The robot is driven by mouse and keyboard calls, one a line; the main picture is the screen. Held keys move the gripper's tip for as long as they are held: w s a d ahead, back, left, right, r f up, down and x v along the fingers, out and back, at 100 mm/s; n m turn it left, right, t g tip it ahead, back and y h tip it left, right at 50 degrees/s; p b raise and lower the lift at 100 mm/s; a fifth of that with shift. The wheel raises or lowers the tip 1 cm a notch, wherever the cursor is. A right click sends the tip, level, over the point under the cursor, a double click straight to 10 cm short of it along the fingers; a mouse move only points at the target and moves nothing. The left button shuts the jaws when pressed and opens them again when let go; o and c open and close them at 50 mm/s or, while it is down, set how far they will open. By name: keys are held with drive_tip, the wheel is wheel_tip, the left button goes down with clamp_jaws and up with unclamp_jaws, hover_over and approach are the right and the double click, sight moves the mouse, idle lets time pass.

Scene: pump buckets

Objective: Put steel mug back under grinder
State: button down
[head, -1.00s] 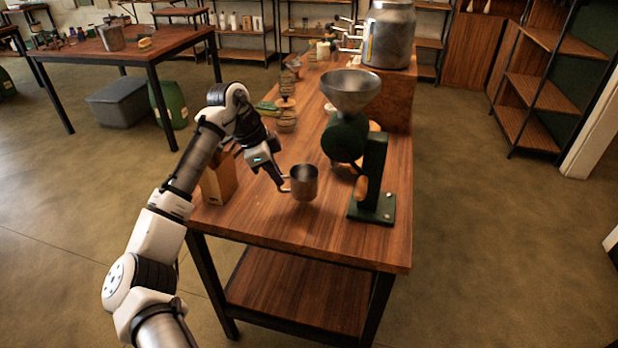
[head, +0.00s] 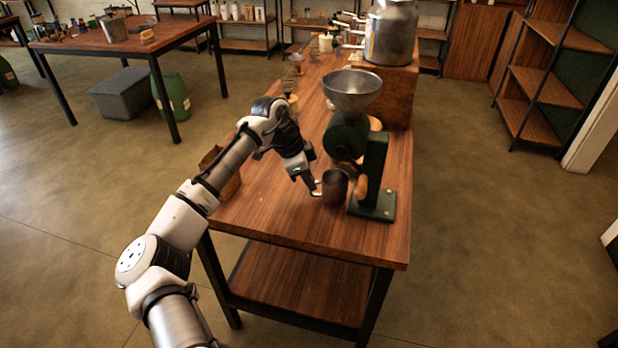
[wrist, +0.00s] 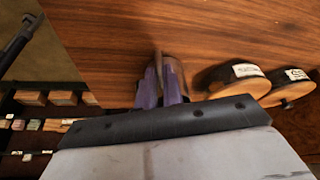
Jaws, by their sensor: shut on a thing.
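The steel mug (head: 335,188) is upright at the left side of the grinder's green base, below the grinder's body. I cannot tell if it touches the table. My gripper (head: 316,190) is shut on the mug from its left, at the handle side. In the wrist view my gripper's purple fingers (wrist: 161,88) are around part of the mug (wrist: 177,75), most of which is hidden. The grinder (head: 375,170) is green with a steel hopper (head: 351,90) on top and stands near the right edge of the table (head: 290,215).
A wooden block-like box (head: 222,172) stands at the table's left edge behind my arm. A large steel can (head: 390,35) sits on a wooden box farther back. Labelled jars (wrist: 237,78) show in the wrist view. The table's front is clear.

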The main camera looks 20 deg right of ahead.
drive_tip(key=shift+f, duration=0.1)
drive_tip(key=c, duration=1.5)
unclamp_jaws()
drive_tip(key=shift+c, duration=0.2)
